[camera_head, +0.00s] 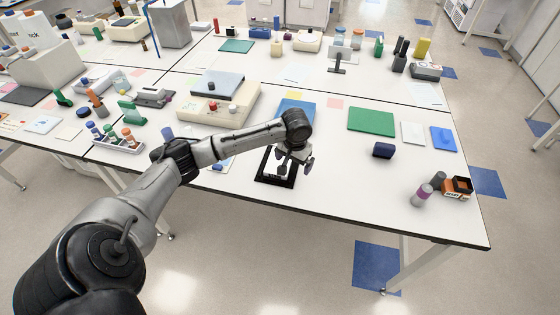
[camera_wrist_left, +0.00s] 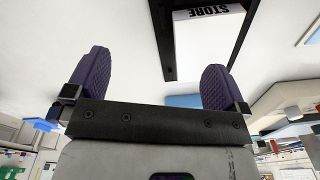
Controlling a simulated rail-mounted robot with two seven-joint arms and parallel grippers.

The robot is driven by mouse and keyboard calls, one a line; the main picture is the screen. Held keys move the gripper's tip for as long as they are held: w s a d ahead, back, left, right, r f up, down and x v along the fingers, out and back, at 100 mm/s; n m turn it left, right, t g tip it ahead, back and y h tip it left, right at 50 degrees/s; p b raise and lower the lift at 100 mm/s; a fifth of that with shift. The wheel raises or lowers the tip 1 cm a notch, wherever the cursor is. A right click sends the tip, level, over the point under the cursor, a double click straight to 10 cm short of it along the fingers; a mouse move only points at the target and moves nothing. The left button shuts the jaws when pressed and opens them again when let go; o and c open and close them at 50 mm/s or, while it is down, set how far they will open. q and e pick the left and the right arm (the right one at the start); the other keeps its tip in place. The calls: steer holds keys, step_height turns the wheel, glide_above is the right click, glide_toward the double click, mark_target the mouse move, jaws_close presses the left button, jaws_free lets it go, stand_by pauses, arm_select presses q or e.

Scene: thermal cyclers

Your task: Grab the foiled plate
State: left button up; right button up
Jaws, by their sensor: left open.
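My left gripper (camera_head: 291,161) is over a black-framed white mat near the front edge of the bench, with its jaws apart. In the left wrist view the two purple finger pads of this gripper (camera_wrist_left: 156,66) stand wide apart with nothing between them. The mat's black border (camera_head: 273,181) shows below the gripper. The left wrist view shows the mat's black border (camera_wrist_left: 164,42) and white face with the word STORE. I cannot make out a foiled plate for certain; the gripper and forearm hide part of the mat and bench. My right gripper is not in view.
A beige instrument with a grey lid (camera_head: 217,84) stands behind my forearm. A blue pad (camera_head: 297,107) and a green mat (camera_head: 371,121) lie farther back. A dark blue case (camera_head: 383,150) is to the right.

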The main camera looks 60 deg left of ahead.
arm_select(q)
steer(key=a+r+n, duration=0.3)
steer(key=a+r, duration=0.3)
steer(key=a, duration=0.2)
glide_above(280, 163)
steer(key=a, duration=0.1)
steer(key=shift+n+h, duration=0.3)
steer(key=shift+n, duration=0.1)
steer(key=f, duration=0.7)
steer(key=shift+w+a+b, duration=0.2)
steer(key=shift+w+b, duration=0.15)
steer(key=shift+s+d+f+b, duration=0.1)
steer(key=shift+f+b, duration=0.15)
steer(key=shift+f, duration=1.4)
steer(key=shift+s+d+f+b, duration=0.1)
steer(key=shift+f+b, duration=0.1)
steer(key=shift+f, duration=1.4)
steer(key=c, duration=0.8)
steer(key=shift+o, duration=0.2)
steer(key=shift+w+r, duration=0.1)
steer(key=shift+r, duration=0.1)
